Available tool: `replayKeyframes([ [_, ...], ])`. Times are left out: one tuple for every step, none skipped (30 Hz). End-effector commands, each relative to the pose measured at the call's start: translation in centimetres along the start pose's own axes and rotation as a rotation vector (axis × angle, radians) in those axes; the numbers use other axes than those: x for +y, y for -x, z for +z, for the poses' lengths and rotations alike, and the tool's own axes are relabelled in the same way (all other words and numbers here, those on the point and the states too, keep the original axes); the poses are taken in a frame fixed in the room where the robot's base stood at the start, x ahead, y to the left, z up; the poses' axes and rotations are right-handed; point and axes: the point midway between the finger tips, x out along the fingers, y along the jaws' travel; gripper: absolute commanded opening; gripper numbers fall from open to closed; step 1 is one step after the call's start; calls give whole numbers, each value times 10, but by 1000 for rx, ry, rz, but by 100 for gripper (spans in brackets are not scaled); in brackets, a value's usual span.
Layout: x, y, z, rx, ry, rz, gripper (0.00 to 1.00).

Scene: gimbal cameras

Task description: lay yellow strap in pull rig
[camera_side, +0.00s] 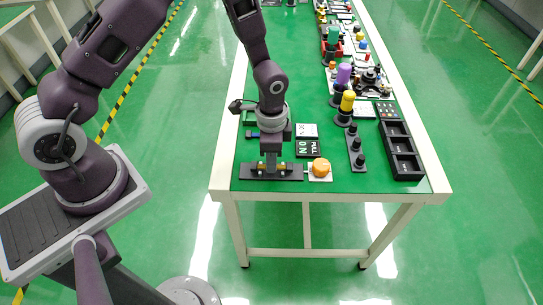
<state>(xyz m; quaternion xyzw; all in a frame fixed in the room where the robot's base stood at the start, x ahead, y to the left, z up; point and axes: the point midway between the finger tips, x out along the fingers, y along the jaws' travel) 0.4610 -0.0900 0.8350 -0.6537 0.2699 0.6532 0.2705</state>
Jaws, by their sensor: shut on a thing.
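My gripper (270,167) points straight down over the dark rig (290,174) at the near left of the green table. It is shut on the yellow strap (259,167), of which small yellow bits show on both sides of the fingers. The strap is at the level of the rig's top; I cannot tell whether it rests in the rig or is just above it. The fingers hide the strap's middle.
Right of the rig is an orange round knob (320,167) on a white plate. Behind are cards marked "PULL" and "ON" (308,149). A black tray (402,150), a black peg stand (355,150) and yellow and purple cylinders stand right. Bare green table lies between the knob and peg stand.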

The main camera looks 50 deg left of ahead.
Motion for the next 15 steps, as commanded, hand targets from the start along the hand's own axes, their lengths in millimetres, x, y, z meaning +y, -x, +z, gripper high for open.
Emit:
replayKeyframes([
  [0, -1, 0, 0, 0, 0, 0],
  [0, -2, 0, 0, 0, 0, 0],
  [0, -3, 0, 0, 0, 0, 0],
  [0, -4, 0, 0, 0, 0, 0],
  [0, -5, 0, 0, 0, 0, 0],
  [0, -6, 0, -1, 0, 0, 0],
  [0, -7, 0, -1, 0, 0, 0],
  [0, -7, 0, -1, 0, 0, 0],
  [0, -8, 0, -1, 0, 0, 0],
  [0, -9, 0, -1, 0, 0, 0],
  [0, -9, 0, -1, 0, 0, 23],
  [0, -9, 0, 0, 0, 0, 31],
  [0, -9, 0, 0, 0, 0, 37],
  [0, -9, 0, 0, 0, 0, 43],
  [0, -9, 0, 0, 0, 0, 46],
])
